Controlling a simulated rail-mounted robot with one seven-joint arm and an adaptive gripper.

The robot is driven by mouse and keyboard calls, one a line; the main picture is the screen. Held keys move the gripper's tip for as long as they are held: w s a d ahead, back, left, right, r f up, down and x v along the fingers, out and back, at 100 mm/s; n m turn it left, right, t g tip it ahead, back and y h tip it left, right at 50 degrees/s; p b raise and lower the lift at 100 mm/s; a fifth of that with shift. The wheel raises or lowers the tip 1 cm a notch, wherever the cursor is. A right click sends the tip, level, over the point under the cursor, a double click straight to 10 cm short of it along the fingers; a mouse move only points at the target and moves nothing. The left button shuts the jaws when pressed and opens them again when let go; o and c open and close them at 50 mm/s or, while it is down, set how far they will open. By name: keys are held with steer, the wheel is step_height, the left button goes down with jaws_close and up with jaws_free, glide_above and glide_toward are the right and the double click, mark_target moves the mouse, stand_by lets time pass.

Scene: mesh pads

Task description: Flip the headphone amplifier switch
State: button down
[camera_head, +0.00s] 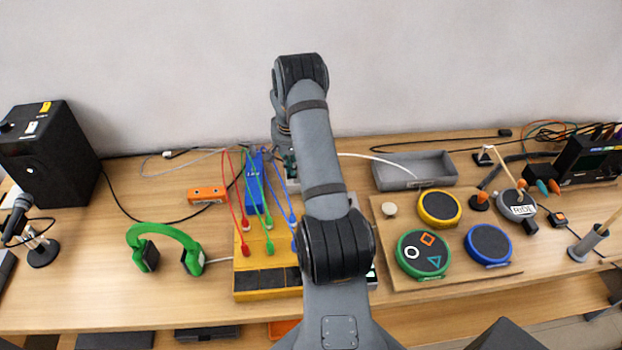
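No box in the head camera view is readable as the headphone amplifier, and I cannot make out its switch. Candidates are a small orange box (207,194) with dark marks on top, left of center toward the back, and an upright blue box (255,182) with white lettering beside it. Green headphones (165,233) stand on the table at left, with a pale cable leading right toward a yellow patch panel (266,283). My arm rises in the middle and bends down behind itself.
Red, green and blue leads crowd the yellow panel. A black speaker (60,165) and a microphone (20,208) stand at left. A grey tray (413,172) and a wooden board (391,232) with round pads lie at right. The table's front left (100,308) is clear.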

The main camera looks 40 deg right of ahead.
steer(key=shift+f, duration=0.3)
steer(key=shift+r+p, duration=1.85)
steer(key=shift+r, duration=1.7)
steer(key=shift+f, duration=0.15)
step_height(320, 180, down, 7)
steer(key=b, duration=0.4)
steer(key=shift+r, duration=0.25)
